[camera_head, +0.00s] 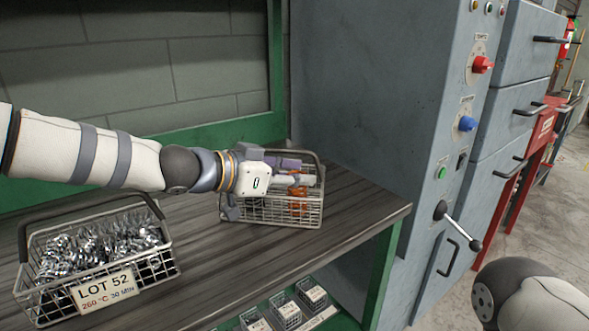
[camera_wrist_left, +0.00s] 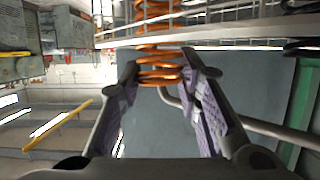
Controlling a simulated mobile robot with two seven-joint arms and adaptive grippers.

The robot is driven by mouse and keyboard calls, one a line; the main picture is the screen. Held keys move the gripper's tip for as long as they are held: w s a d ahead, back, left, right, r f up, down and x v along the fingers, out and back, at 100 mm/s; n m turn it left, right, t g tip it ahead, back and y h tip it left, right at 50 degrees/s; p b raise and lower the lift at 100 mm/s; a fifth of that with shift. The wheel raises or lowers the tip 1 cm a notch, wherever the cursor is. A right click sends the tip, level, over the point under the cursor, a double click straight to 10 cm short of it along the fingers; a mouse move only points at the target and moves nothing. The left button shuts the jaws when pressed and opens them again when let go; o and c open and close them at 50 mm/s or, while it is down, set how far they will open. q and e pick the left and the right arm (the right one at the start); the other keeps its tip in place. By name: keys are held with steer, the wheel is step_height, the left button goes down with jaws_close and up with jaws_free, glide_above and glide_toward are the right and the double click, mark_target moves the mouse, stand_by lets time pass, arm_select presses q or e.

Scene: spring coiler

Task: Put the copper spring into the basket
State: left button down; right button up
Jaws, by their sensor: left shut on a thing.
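The copper spring (camera_head: 298,206) is an orange coil at the right wire basket (camera_head: 262,211) on the bench. In the head view it overlaps the basket's right half, its lower part low among the wires. My left gripper (camera_head: 294,180) is over this basket and shut on the spring. In the left wrist view the spring (camera_wrist_left: 160,54) stands between the two fingertips (camera_wrist_left: 163,72), and basket wires (camera_wrist_left: 215,32) cross close to it. How far the spring's lower end is from the basket floor cannot be told. My right gripper is out of view.
Another wire basket (camera_head: 172,272), labelled LOT 52, holds many silver springs at the bench's left. The wooden bench (camera_head: 225,268) is clear between the baskets. A grey machine (camera_head: 372,95) with knobs and a lever (camera_head: 458,226) stands right. Small boxes (camera_head: 286,309) sit below.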

arm_select(q)
steer(key=shift+w+r, duration=0.15)
steer(key=shift+r, duration=0.25)
steer(key=shift+f, duration=0.85)
steer(key=c, duration=1.2)
jaws_free()
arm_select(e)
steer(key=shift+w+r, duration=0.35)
arm_select(q)
steer(key=shift+r, duration=0.15)
steer(key=shift+r+p, duration=0.3)
steer(key=shift+r, duration=0.1)
steer(key=p+v, duration=0.1)
steer(key=v, duration=1)
steer(key=shift+s+a+r, duration=0.15)
steer(key=shift+s+a, duration=0.1)
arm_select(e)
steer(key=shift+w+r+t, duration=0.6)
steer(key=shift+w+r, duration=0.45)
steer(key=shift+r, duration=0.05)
